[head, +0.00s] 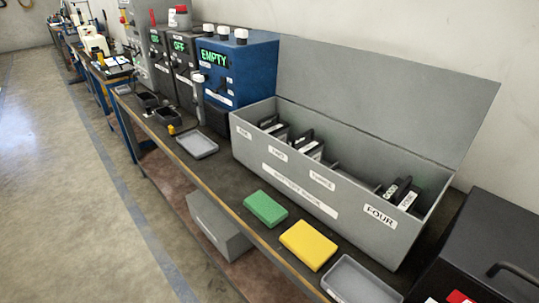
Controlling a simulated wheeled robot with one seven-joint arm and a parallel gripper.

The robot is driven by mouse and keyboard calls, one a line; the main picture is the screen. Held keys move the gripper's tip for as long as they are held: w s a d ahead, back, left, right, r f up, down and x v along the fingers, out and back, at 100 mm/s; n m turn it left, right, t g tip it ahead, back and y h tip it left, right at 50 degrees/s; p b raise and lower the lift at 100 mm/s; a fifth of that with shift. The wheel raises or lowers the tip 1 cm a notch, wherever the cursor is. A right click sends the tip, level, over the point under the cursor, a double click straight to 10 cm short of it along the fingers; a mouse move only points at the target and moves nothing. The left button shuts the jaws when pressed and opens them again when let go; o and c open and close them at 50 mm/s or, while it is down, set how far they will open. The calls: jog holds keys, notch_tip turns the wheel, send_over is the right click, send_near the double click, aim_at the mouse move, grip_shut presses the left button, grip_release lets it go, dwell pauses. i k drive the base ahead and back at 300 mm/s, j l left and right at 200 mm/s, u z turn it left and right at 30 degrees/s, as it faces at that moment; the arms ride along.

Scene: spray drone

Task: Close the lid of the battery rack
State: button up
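The battery rack (270,172) is a long grey box on the workbench, with labels along its front, one reading "FOUR". Its lid (390,90) is a large flat grey panel, open and standing up along the rear edge, close to the wall. Inside the rack, dark batteries with white labels stand upright, some near the left (305,143) and some at the right end (402,192). The rest of the inside is partly hidden by the front wall. My gripper is not in view.
A blue box with an "EMPTY" display (237,75) stands left of the rack. A green block (265,208), a yellow block (308,244) and a grey tray (360,283) lie in front. A black case (490,250) sits at right. The floor at left is clear.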

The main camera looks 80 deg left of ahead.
aim_at(436, 113)
jog(key=u, duration=1.7)
